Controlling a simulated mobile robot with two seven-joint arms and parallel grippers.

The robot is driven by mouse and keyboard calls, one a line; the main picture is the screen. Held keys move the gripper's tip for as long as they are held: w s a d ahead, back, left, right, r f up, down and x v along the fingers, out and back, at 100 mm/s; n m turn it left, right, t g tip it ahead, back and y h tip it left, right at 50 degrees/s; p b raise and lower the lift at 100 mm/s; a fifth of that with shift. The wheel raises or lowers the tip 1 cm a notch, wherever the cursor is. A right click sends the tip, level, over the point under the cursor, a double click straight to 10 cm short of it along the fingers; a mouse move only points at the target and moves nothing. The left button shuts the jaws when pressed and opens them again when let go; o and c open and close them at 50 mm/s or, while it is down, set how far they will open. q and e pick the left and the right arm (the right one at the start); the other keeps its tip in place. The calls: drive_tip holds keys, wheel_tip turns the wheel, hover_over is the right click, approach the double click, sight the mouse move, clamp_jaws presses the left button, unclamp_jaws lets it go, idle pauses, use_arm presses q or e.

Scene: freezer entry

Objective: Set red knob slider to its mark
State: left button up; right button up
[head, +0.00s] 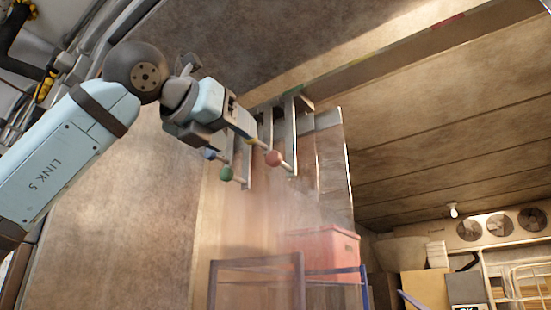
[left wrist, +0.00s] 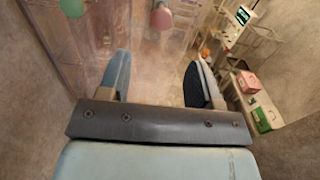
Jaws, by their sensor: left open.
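The red knob (head: 273,158) hangs at the lower end of a metal hanger below the overhead rail, and it also shows at the top of the left wrist view (left wrist: 161,18). A red patch (head: 447,20) lies on the rail's edge, far to the right of the knob. My left gripper (head: 232,142) is open and empty, just left of the red knob and apart from it. In the left wrist view the knob appears beyond the gap between the two fingers (left wrist: 160,80). My right gripper is not in view.
A green knob (head: 226,174) hangs left of the red one, near my gripper. Translucent strips (head: 255,215) hang behind the knobs. A red crate (head: 322,249) shows below, with a metal frame (head: 255,265). Fans (head: 500,225) and shelves stand at the right.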

sight(271, 158)
use_arm(q)
drive_tip(key=p+x, duration=0.3)
drive_tip(key=x, duration=0.7)
drive_tip(key=shift+w+d, duration=0.1)
drive_tip(key=shift+d, duration=0.05)
drive_tip(key=shift+w+d+p, duration=0.35)
drive_tip(key=shift+w+p, duration=0.05)
drive_tip(key=shift+w, duration=0.15)
drive_tip(key=shift+c, duration=0.4)
clamp_jaws()
drive_tip(key=shift+s+f, duration=0.1)
